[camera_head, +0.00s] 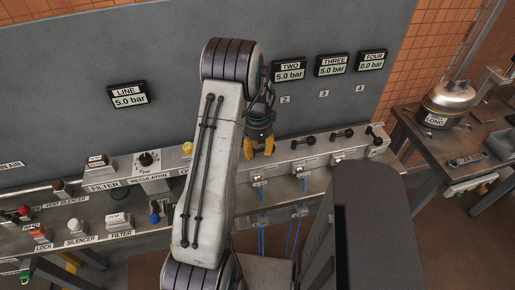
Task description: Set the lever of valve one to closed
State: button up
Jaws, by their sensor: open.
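My gripper (259,150) points down with two yellow fingertips apart, above the back of the bench at the place left of the valve with label 2. Valve one and its lever are not clearly visible; my arm and gripper cover that part of the row. Black levers of the neighbouring valves show to the right: the valve two lever (301,142), the valve three lever (342,133) and the valve four lever (375,133). I cannot tell whether my fingers touch or straddle a lever.
Pressure displays read LINE 5.0 bar (128,96), TWO 5.0 bar (289,70), THREE 5.0 bar (332,65) and FOUR 0.0 bar (372,61). A regulator (147,161) stands left of my arm. A side table (466,159) at right holds a metal tank (449,103). Blue hoses (292,236) hang below the bench.

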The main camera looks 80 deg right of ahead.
dwell(0.3)
jog(key=c, duration=0.7)
grip_shut()
jog(key=shift+r, duration=0.1)
